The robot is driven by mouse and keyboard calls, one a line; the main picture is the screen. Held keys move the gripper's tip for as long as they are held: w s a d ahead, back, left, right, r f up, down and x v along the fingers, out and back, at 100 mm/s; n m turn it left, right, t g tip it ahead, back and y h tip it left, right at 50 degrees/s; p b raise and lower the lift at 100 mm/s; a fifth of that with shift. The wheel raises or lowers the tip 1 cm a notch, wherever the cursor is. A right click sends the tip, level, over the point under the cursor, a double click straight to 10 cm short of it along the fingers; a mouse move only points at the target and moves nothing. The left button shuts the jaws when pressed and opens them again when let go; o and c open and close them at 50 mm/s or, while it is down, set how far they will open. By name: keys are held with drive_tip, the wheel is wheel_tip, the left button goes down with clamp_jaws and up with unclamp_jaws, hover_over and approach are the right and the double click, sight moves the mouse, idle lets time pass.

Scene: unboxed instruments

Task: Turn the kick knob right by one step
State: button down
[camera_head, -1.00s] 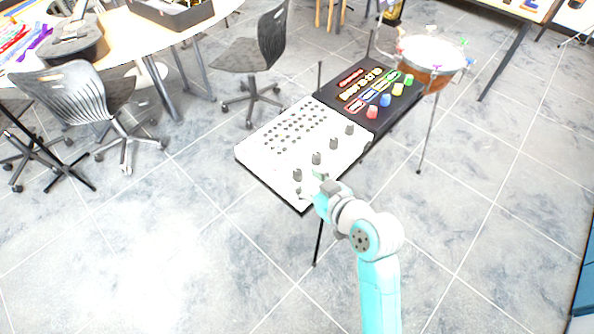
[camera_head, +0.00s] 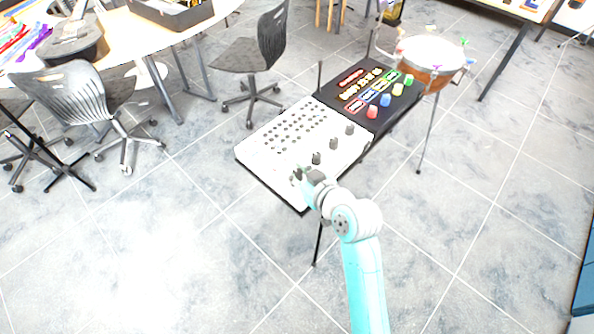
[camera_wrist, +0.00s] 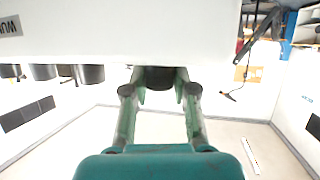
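A white drum-machine panel (camera_head: 265,155) carries several small dark buttons and a row of larger dark knobs along its right side. In the wrist view my gripper (camera_wrist: 160,85) has one finger on each side of a dark knob (camera_wrist: 160,77). I cannot tell whether the fingers touch it. In the head view my gripper (camera_head: 302,177) is over the near end of the knob row and largely hides the nearest knob. The other large knobs (camera_head: 316,158), (camera_head: 334,144) and (camera_head: 350,129) are clear of it. No kick label is readable.
A black panel with coloured knobs (camera_head: 372,112) adjoins the white one at the back right, with a drum (camera_head: 430,60) beyond. Chairs (camera_head: 262,50) and a round table (camera_head: 150,35) stand left and behind. The floor in front is clear.

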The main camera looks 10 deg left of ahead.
drive_tip(key=shift+a+m+t+h, duration=0.1)
drive_tip(key=shift+m+t+h, duration=0.2)
drive_tip(key=shift+m+h, duration=0.15)
drive_tip(key=shift+m+t+h, duration=0.7)
drive_tip(key=shift+m+h, duration=0.15)
drive_tip(key=shift+m+t+h, duration=0.5)
drive_tip(key=shift+m+h, duration=0.9)
drive_tip(key=shift+h, duration=0.2)
drive_tip(key=shift+m, duration=0.3)
drive_tip(key=c, duration=0.9)
unclamp_jaws()
